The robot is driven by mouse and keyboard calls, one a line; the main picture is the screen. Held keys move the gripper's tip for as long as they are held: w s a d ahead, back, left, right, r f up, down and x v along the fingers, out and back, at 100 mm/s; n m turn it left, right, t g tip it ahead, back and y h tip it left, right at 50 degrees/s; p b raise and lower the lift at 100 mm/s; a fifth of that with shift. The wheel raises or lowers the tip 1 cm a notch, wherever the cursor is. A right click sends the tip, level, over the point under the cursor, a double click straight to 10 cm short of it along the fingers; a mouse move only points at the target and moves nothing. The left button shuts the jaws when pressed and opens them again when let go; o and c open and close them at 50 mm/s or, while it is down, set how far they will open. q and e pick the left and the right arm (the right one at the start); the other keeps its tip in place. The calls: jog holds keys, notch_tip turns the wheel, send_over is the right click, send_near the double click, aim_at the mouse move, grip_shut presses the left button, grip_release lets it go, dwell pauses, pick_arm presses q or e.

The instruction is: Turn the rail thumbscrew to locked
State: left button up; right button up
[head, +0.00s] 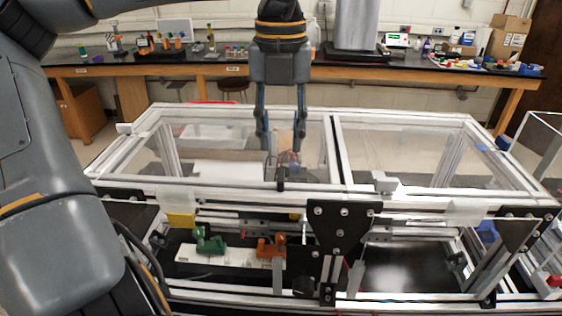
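My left gripper (281,140) points straight down in the middle of the head view, over the left half of the extrusion frame (214,188). Its two fingers are apart, with nothing visibly held between them. A small dark upright part (281,179) on the front top rail stands just below the fingertips in the picture; it may be the rail thumbscrew, but its lock position cannot be read. A dark round knob (303,286) sits lower, by the black joining plate (340,232). Whether the fingers touch anything is unclear. My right gripper is not in view.
Clear panels fill the frame's top, with a crossbar (341,150) between them. A white block (384,182) sits on the front rail. Green (208,241) and orange (271,246) parts lie on a lower shelf. A cluttered bench (210,68) stands behind.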

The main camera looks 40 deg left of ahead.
aim_at(281, 174)
pick_arm(q)
jog(key=shift+w+a+f+p, duration=0.1)
jog(key=shift+f+p, duration=0.25)
jog(key=shift+f, duration=1.45)
jog(key=shift+a+f+p, duration=0.1)
jog(key=shift+f+p, duration=0.2)
jog(key=shift+f, duration=1.45)
grip_shut()
